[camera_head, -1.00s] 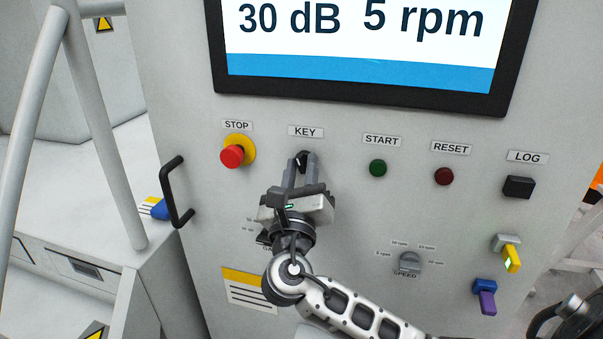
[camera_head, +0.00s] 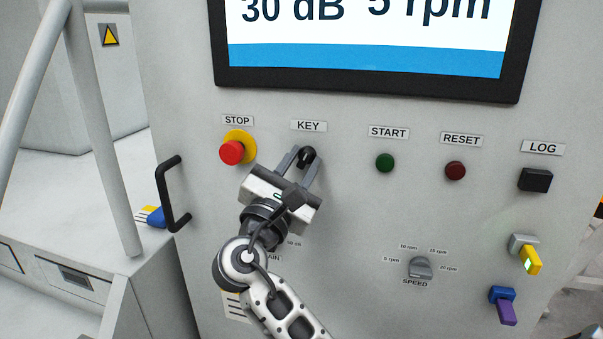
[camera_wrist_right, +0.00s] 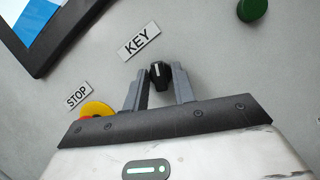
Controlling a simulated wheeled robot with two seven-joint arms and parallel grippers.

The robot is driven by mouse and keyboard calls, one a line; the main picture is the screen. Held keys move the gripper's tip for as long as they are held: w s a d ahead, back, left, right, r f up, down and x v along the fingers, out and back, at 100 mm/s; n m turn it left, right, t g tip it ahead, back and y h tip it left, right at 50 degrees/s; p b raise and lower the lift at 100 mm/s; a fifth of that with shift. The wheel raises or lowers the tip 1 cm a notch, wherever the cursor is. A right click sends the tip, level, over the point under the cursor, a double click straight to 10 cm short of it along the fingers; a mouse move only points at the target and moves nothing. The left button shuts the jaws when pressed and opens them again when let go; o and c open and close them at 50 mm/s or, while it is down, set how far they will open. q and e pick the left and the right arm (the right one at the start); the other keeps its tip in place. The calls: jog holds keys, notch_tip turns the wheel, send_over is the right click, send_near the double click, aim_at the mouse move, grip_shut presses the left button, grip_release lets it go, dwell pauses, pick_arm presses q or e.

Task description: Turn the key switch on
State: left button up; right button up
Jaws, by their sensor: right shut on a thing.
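The key switch (camera_head: 305,157) is a small black knob on the grey panel, below the KEY label (camera_head: 308,126). My right gripper (camera_head: 306,154) is shut on it, one finger on each side, with its body tilted down and to the left. In the right wrist view the knob (camera_wrist_right: 159,75) sits between the two grey fingers (camera_wrist_right: 159,72), and a pale mark shows on its face. The fingers partly hide the knob's sides. My left gripper is not in view.
The red STOP button (camera_head: 232,152) is close on the left. The green START button (camera_head: 385,162), dark red RESET button (camera_head: 455,170) and black LOG block (camera_head: 535,180) are to the right. A black handle (camera_head: 172,195) juts out at the left edge. A screen (camera_head: 365,60) is above.

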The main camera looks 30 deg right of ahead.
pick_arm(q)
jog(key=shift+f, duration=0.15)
pick_arm(e)
jog(key=shift+m+g, duration=0.4)
jog(key=shift+m, duration=0.3)
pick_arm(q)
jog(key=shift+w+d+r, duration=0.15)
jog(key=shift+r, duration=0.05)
pick_arm(e)
jog(key=o, duration=0.7)
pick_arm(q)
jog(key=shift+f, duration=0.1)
pick_arm(e)
jog(key=shift+a+f+b, duration=0.1)
jog(key=shift+a+b, duration=0.1)
jog(key=shift+b, duration=0.15)
pick_arm(q)
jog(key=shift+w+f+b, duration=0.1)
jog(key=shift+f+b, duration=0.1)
jog(key=shift+b, duration=0.55)
pick_arm(e)
jog(key=v, duration=0.7)
